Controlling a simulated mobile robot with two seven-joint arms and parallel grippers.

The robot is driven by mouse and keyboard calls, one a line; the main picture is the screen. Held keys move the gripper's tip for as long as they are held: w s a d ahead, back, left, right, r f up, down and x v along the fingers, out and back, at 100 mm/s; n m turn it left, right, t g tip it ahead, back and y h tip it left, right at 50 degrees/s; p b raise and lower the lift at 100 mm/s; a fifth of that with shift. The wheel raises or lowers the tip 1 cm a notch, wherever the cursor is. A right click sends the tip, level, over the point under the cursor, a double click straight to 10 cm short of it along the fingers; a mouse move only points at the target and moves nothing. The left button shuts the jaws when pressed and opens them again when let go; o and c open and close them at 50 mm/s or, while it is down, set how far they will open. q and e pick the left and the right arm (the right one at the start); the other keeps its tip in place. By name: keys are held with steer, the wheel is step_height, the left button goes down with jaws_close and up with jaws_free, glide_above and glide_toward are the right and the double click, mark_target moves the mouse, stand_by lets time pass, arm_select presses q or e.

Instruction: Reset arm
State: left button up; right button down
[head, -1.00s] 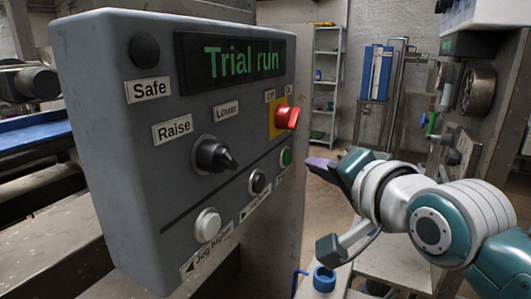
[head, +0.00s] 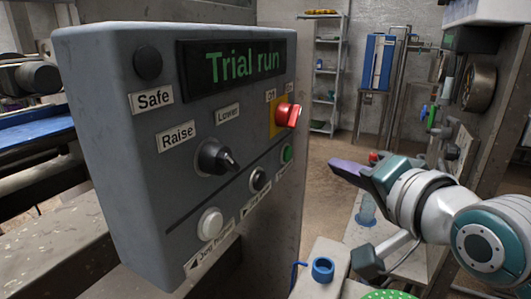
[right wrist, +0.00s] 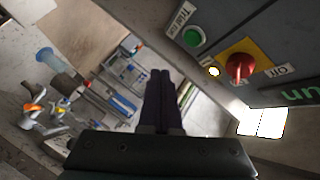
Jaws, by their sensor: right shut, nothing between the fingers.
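My right gripper (head: 347,170) is shut and empty, to the right of the grey control box and apart from it. Its dark purple fingers point left toward the box in the head view. In the right wrist view the shut fingers (right wrist: 160,100) lie side by side with nothing between them. The control box (head: 120,130) shows "Trial run" in green on its display (head: 232,64). It carries a red switch (head: 288,115), a black selector knob (head: 214,157), a green button (head: 287,153), a black button (head: 259,179) and a white button (head: 209,223). My left gripper is not in view.
A bench with a blue ring-shaped part (head: 323,269) and a blue clear cup (head: 366,210) lies below my right arm. A machine panel with a gauge (head: 478,86) stands at the right. Shelves (head: 326,75) and a blue cabinet (head: 378,62) stand at the back. Open floor lies between.

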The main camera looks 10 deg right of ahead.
steer(key=s+d+f+n+g+h, duration=0.1)
steer(key=s+f+n+g, duration=0.25)
steer(key=s, duration=0.65)
steer(key=s+f+n+g+h, duration=0.1)
steer(key=s+f+n+g, duration=0.25)
steer(key=s, duration=0.55)
steer(key=s+d+f+n+g+h, duration=0.15)
steer(key=s+n+g, duration=0.25)
steer(key=s, duration=0.6)
step_height(320, 180, up, 36)
steer(key=s+p, duration=0.1)
steer(key=p, duration=3.5)
steer(key=shift+s+p, duration=0.35)
steer(key=shift+a+y, duration=0.1)
steer(key=shift+y, duration=0.15)
